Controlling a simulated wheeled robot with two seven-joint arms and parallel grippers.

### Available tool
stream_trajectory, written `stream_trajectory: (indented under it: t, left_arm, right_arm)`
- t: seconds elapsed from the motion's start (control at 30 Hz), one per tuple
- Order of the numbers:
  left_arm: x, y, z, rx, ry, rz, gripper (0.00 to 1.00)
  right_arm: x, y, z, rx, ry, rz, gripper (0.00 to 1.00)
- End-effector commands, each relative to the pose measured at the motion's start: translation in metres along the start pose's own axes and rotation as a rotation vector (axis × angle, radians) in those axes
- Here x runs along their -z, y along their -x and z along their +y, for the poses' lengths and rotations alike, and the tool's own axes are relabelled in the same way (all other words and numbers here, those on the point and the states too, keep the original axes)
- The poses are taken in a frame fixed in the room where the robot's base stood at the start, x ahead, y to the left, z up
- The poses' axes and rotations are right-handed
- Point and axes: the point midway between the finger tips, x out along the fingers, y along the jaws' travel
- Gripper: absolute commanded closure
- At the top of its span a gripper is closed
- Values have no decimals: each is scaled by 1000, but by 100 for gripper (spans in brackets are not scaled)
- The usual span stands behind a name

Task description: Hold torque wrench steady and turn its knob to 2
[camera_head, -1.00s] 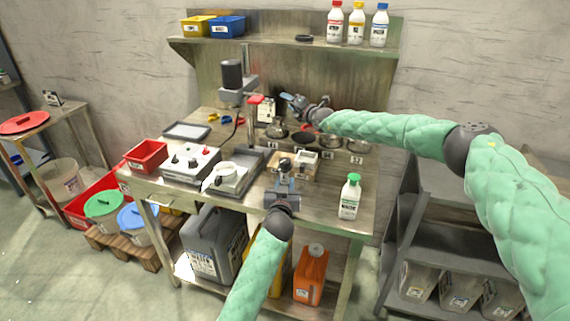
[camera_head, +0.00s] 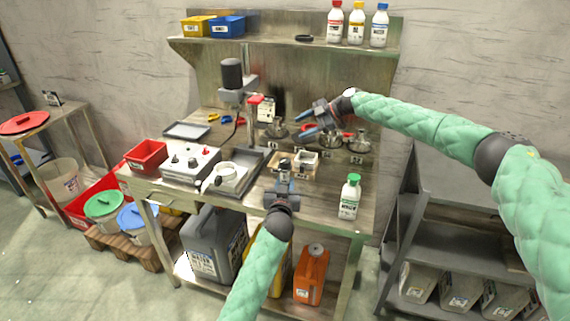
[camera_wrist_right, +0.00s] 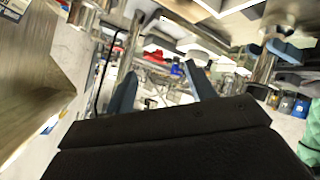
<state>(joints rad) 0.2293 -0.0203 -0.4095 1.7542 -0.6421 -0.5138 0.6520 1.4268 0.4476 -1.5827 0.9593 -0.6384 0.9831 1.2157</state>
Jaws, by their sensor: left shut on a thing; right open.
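My left gripper (camera_head: 284,172) is low at the front middle of the workbench, shut on a small dark-topped thing (camera_head: 285,162). It may be the torque wrench, but it is too small and too covered to be sure. No knob marking or number can be read. My right gripper (camera_head: 300,122) is open and empty, above the back of the bench, up and to the right of the left gripper. Its two blue fingers are spread and also show in the right wrist view (camera_wrist_right: 163,88). No wrench can be made out between them.
A small wooden stand (camera_head: 306,177) is beside the left gripper. A green-capped bottle (camera_head: 350,197) stands at the right front. Several metal dishes (camera_head: 359,143) sit behind. A grey control box (camera_head: 190,164), red bin (camera_head: 146,156) and drill-press-like device (camera_head: 233,78) are to the left.

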Motion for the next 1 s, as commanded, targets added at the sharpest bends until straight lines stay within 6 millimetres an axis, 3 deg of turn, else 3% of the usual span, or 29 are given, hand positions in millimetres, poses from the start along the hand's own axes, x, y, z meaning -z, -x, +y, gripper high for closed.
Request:
stream_trajectory:
  t: [0.2, 0.33, 0.43, 0.6, 0.8, 1.0]
  left_arm:
    - [-1, 0, 0, 0, 0, -1, 100]
    - [-1, 0, 0, 0, 0, -1, 100]
    - [-1, 0, 0, 0, 0, -1, 100]
    - [0, 0, 0, 0, 0, 0, 100]
    - [0, 0, 0, 0, 0, -1, 100]
    - [-1, 0, 0, 0, 0, -1, 100]
  right_arm:
    - [50, 36, -24, 153, -126, 292, 45]
    - [68, 54, -46, 254, -188, 465, 45]
    - [65, 55, -71, 331, -244, 579, 45]
    - [37, 33, -114, 408, -338, 666, 45]
    - [26, 20, -132, 429, -374, 687, 45]
    - [41, 4, -138, 431, -374, 687, 45]
